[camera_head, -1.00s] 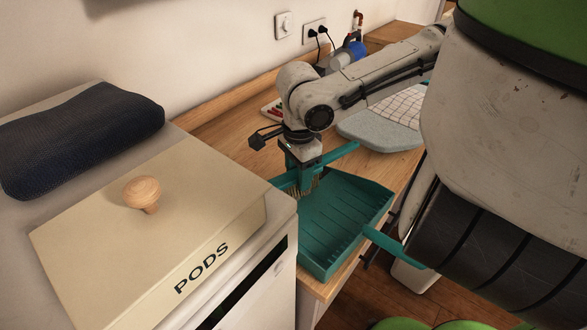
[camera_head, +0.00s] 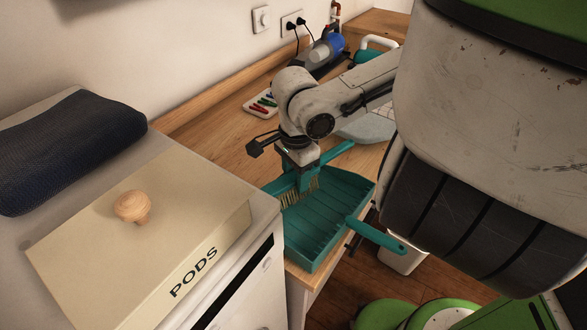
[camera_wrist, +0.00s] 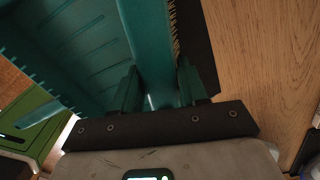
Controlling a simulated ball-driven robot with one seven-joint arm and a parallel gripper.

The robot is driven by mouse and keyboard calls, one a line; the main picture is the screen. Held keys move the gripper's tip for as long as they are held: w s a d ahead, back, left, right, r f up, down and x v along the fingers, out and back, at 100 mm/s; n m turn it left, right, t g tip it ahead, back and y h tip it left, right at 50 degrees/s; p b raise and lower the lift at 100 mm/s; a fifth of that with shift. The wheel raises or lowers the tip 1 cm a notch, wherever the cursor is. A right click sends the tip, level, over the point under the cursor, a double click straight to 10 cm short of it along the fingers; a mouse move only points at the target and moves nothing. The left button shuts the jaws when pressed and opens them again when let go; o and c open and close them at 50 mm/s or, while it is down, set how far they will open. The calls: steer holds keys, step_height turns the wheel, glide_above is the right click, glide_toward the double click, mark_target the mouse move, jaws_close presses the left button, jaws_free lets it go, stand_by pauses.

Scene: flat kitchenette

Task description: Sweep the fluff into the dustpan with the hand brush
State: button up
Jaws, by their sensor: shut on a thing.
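The teal hand brush (camera_head: 337,153) is in my gripper (camera_head: 304,178), which is shut on it. Its pale bristles hang down at the back left edge of the teal dustpan (camera_head: 325,225). The dustpan lies on the wooden counter near its front edge, its handle sticking out past that edge. In the wrist view the brush (camera_wrist: 148,45) runs between the fingers of my gripper (camera_wrist: 157,88), and the dustpan (camera_wrist: 65,40) fills the upper left. I see no fluff; the brush and my arm hide part of the counter there.
A beige PODS box (camera_head: 140,240) with a wooden knob and a dark cushion-like thing (camera_head: 70,150) stand at the left. Bare counter lies left of my arm.

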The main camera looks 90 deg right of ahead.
steer(key=shift+s+a+r+p, duration=0.2)
steer(key=shift+s+a+p, duration=0.3)
steer(key=shift+p, duration=1.05)
steer(key=shift+s+f, duration=0.1)
steer(key=shift+f, duration=0.05)
steer(key=shift+p, duration=0.3)
step_height(320, 180, up, 8)
steer(key=p, duration=0.7)
steer(key=shift+p, duration=0.35)
